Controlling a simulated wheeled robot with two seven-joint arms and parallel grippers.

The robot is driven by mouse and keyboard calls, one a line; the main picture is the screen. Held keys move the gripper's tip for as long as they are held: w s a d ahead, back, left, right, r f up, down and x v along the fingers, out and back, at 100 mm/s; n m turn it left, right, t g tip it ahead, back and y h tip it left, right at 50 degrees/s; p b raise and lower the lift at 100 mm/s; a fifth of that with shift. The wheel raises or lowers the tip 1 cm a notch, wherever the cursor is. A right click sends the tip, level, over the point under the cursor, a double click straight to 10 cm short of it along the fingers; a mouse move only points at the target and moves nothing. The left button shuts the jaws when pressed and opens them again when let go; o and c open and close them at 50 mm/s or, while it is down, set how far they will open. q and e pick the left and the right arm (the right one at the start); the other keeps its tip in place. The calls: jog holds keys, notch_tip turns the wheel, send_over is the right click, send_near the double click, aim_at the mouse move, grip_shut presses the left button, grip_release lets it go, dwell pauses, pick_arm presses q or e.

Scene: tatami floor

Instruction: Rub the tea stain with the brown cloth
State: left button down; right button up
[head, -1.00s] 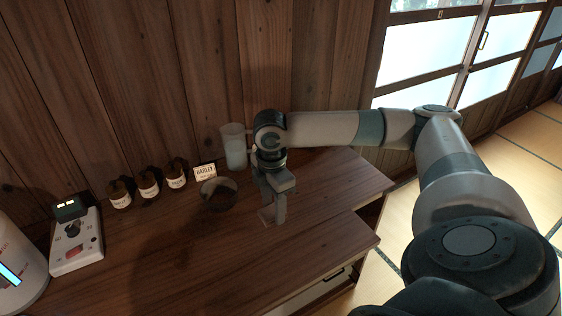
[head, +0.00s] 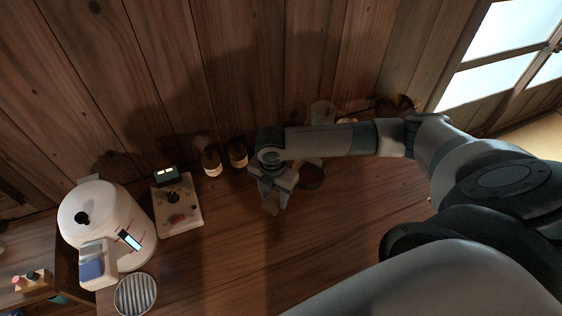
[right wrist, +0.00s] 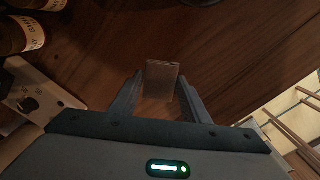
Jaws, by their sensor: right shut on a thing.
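My right gripper (head: 270,206) is low over the wooden counter (head: 330,240), left of a dark round dish (head: 312,175) and in front of the labelled jars. In the right wrist view its fingers (right wrist: 160,88) are closed on a flat brown piece that looks like the folded brown cloth (right wrist: 162,70). I cannot tell whether the cloth touches the counter. In the head view the cloth is hard to make out against the dark wood. I cannot make out the tea stain; arm shadow darkens the wood there. My left gripper is not in view.
Brown labelled jars (head: 212,162) stand along the back wall. A small device with knobs (head: 179,208) and a white water boiler (head: 110,225) stand left, with a round grate (head: 135,295) in front. A clear cup (head: 322,112) is behind my arm. The front middle counter is clear.

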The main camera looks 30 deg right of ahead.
jog(key=shift+a, duration=0.3)
